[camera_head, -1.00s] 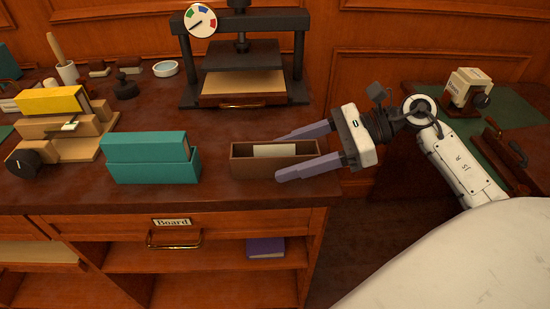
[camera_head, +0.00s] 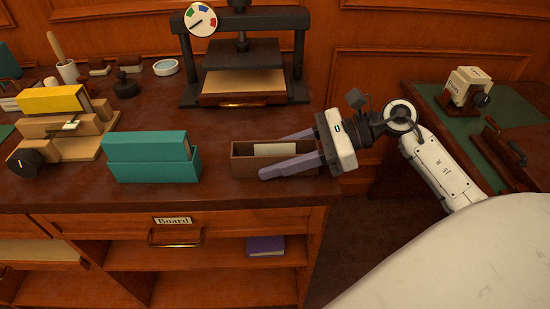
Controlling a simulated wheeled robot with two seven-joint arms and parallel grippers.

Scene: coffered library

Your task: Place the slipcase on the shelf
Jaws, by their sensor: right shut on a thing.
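The slipcase appears to be the teal case (camera_head: 150,172) with a teal block set in it, standing on the desk near its front edge. To its right sits a brown open-topped box (camera_head: 242,167) with a pale label or strip (camera_head: 274,149) inside. My right gripper (camera_head: 276,154) reaches in from the right and is shut on the brown box, one finger along its front side and the other toward its back. Open shelf compartments (camera_head: 208,289) lie below the desktop, one holding a purple book (camera_head: 265,246). My left gripper is not in view.
A press (camera_head: 243,60) with a dial stands behind the box. A wooden fixture with a yellow block (camera_head: 52,100) stands at left. A drawer labelled Board (camera_head: 176,237) is under the desktop. A side table (camera_head: 520,112) stands at right, across a gap.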

